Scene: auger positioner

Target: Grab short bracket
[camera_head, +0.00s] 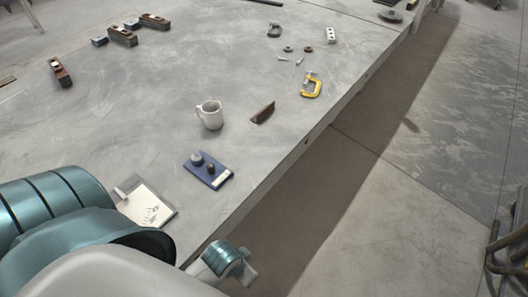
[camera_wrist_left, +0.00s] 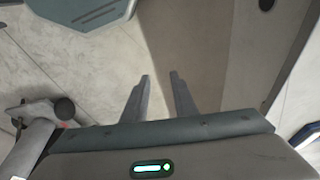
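No part is labelled as the short bracket. In the head view, a small pale block with dark holes (camera_head: 331,35) stands near the table's far right edge. A brown angled piece (camera_head: 263,112) lies nearer, right of the mug. I cannot tell which of them is the bracket. My left gripper (camera_wrist_left: 160,76) shows in the left wrist view with its two fingers apart and nothing between them. It is over the floor beside the table, well away from both pieces. My right gripper is not in view.
A white mug (camera_head: 210,115), a blue plate with knobs (camera_head: 207,170) and a card (camera_head: 147,206) are on the near part of the grey table (camera_head: 170,85). A yellow clamp (camera_head: 311,86) is near its right edge. Wooden planes (camera_head: 122,36) stand at the back left.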

